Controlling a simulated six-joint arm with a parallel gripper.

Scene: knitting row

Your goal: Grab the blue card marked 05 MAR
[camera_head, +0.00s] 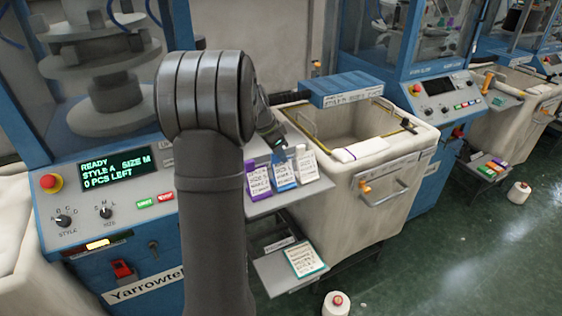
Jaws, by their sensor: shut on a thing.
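Three cards stand side by side on a small grey shelf (292,195) beside the machine. The blue card (284,174) is in the middle, with a white printed lower part too small to read. A purple-topped card (257,181) is to its left and a pale grey-topped card (307,166) to its right. My gripper (280,149) is shut on the top of the blue card, which still appears level with its neighbours. My arm hides part of the shelf's left side, and the fingertips are small and dark.
A cream bin (391,172) with a blue box (340,90) on its rim stands close on the right. A green-edged card (306,260) lies on a lower shelf. The knitting machine's panel (118,168) is at left. Open green floor lies to the right.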

